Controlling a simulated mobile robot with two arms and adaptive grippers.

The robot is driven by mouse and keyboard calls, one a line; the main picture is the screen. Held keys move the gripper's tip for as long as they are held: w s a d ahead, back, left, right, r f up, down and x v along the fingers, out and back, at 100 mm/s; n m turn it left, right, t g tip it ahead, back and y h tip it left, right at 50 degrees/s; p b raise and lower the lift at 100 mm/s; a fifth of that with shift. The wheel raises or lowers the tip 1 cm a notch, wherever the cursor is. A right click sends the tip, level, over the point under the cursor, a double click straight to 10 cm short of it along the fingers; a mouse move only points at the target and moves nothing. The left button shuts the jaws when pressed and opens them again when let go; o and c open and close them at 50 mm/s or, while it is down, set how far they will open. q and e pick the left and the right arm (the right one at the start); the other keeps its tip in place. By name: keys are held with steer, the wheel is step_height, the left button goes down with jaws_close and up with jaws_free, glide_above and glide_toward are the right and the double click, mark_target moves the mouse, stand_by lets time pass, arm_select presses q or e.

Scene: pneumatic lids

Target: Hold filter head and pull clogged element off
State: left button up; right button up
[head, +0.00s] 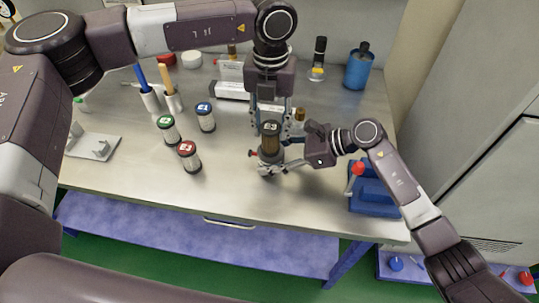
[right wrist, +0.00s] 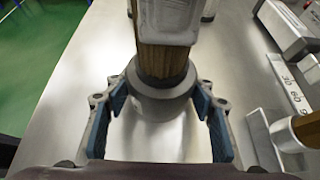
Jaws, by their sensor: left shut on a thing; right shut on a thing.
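The clogged element (head: 271,143) is a brown pleated cylinder with a dark, labelled cap, standing upright near the middle of the bench in the head view. Below it is the grey filter head (head: 270,158), with a small red part on its left side. My left gripper (head: 270,124) comes down from above and is shut on the element near its cap. My right gripper (head: 283,157) reaches in from the right and is shut on the filter head. In the right wrist view, blue finger pads flank the grey head (right wrist: 160,95), and the brown element (right wrist: 163,60) rises from it. No clear gap shows between them.
Cartridges with green (head: 168,128), blue (head: 205,116) and red (head: 188,156) caps stand to the left. A blue block with a red lever (head: 375,190) is at the right. A blue bottle (head: 358,67) stands behind. The bench front is clear.

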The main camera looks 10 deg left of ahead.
arm_select(q)
steer(key=shift+r, duration=0.2)
arm_select(e)
steer(key=shift+s+d+f, duration=0.1)
steer(key=shift+s+f, duration=0.05)
steer(key=shift+f, duration=0.3)
arm_select(q)
steer(key=shift+r, duration=4.3)
arm_select(e)
steer(key=shift+r, duration=0.1)
steer(key=o, duration=0.9)
steer(key=shift+o, duration=1.3)
steer(key=shift+r, duration=0.2)
steer(key=shift+w, duration=0.2)
